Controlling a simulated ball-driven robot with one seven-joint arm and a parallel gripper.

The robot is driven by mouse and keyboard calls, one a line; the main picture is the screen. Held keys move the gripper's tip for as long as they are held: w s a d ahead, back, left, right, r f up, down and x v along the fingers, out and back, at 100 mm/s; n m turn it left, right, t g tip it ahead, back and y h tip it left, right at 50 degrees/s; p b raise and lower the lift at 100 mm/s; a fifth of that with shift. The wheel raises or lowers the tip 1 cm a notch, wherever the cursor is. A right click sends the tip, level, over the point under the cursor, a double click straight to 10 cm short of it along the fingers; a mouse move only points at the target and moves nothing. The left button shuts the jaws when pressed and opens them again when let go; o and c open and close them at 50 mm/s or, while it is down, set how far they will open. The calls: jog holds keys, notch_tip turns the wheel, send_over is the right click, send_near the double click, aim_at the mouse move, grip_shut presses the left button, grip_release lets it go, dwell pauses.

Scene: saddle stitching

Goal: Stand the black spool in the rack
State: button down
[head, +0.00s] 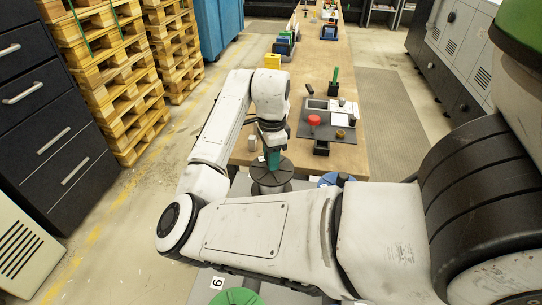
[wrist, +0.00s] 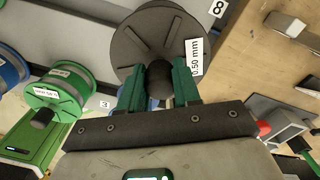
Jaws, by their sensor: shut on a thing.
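The black spool (wrist: 140,35) shows in the wrist view as a dark ribbed flange with a white "0.50 mm" label. My gripper (wrist: 158,84) has its green fingers on either side of the spool's dark centre knob and is shut on it. In the head view my gripper (head: 272,158) holds the spool (head: 271,177) from above, flange level, by the near left end of the workbench. The grey rack (wrist: 75,18) shows in part beneath, with number tags such as "3" and "8". The spool's underside and any slot below it are hidden.
A green spool (wrist: 58,95) and a blue spool (wrist: 12,68) stand left of the held spool in the wrist view. The wooden workbench (head: 345,70) carries a dark tray (head: 310,130) with a red knob (head: 313,120). Pallets (head: 115,60) stand left, with open floor between.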

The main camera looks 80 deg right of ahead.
jog(key=shift+f+b, duration=1.15)
jog(key=shift+f, duration=0.9)
jog(key=c, duration=0.7)
grip_release()
notch_tip(320, 180, up, 11)
jog(key=shift+f, duration=0.1)
dwell(0.5)
